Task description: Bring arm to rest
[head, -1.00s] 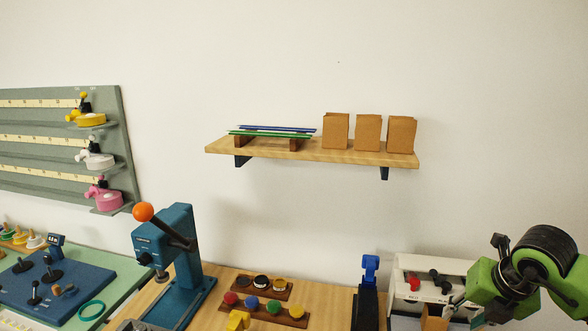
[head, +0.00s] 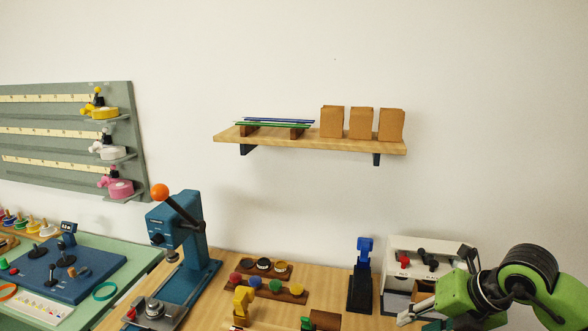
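My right arm, green and black, comes in at the lower right in the head view. Its gripper (head: 418,312) is low in front of the white box, with grey fingers pointing left. Part of it is hidden or cut off at the bottom edge, so I cannot tell whether it is open or shut. My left arm and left gripper do not show.
A blue press (head: 180,245) with an orange knob stands on the wooden counter (head: 225,268). A blue-topped stand (head: 361,275) and a white box (head: 398,252) are to its right. Racks of coloured knobs (head: 265,288) lie between. A wall shelf (head: 310,143) holds paper bags.

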